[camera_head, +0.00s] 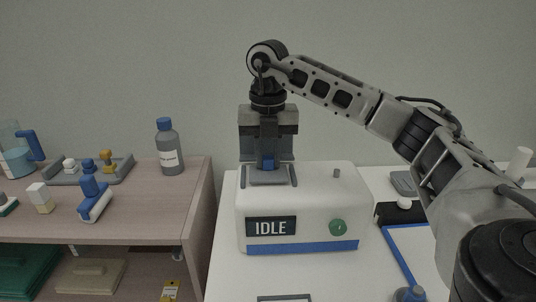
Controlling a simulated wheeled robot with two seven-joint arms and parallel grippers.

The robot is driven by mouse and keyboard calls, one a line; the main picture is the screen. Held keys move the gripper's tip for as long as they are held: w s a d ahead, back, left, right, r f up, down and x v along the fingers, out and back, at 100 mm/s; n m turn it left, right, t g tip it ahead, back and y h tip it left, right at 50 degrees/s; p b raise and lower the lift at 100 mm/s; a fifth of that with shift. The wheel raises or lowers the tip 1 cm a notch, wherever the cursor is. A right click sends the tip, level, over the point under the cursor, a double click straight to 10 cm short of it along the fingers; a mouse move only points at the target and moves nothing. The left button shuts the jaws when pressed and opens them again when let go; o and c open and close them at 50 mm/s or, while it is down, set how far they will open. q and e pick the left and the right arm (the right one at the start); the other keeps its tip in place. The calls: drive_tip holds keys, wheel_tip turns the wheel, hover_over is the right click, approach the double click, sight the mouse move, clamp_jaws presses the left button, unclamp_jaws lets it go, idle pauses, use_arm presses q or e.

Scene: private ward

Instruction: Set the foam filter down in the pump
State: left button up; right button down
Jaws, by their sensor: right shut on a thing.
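The pump (300,208) is a white box on the white table, with a blue stripe, a dark display reading IDLE and a green knob (338,227). A grey slot or frame (268,178) is on its top left. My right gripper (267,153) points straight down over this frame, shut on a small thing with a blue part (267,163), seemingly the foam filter. The fingers hide most of it, and I cannot tell whether it touches the pump. My left gripper is not in view.
Left, a wooden shelf unit (150,222) holds a grey bottle (169,150), a grey tray (70,177), a blue-and-white item (94,200) and a jug (17,152). Right of the pump are a blue-edged board (410,243) and a black item (397,214).

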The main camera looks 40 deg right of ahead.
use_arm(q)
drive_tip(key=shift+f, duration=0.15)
use_arm(e)
drive_tip(key=shift+f, duration=0.35)
drive_tip(key=c, duration=1.1)
unclamp_jaws()
drive_tip(key=shift+c, duration=0.2)
use_arm(q)
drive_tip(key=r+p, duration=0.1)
drive_tip(key=p, duration=0.2)
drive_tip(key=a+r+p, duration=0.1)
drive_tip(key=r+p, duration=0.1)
drive_tip(key=p, duration=0.1)
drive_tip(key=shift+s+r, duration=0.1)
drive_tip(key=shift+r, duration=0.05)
use_arm(e)
wheel_tip(320, 180, up, 16)
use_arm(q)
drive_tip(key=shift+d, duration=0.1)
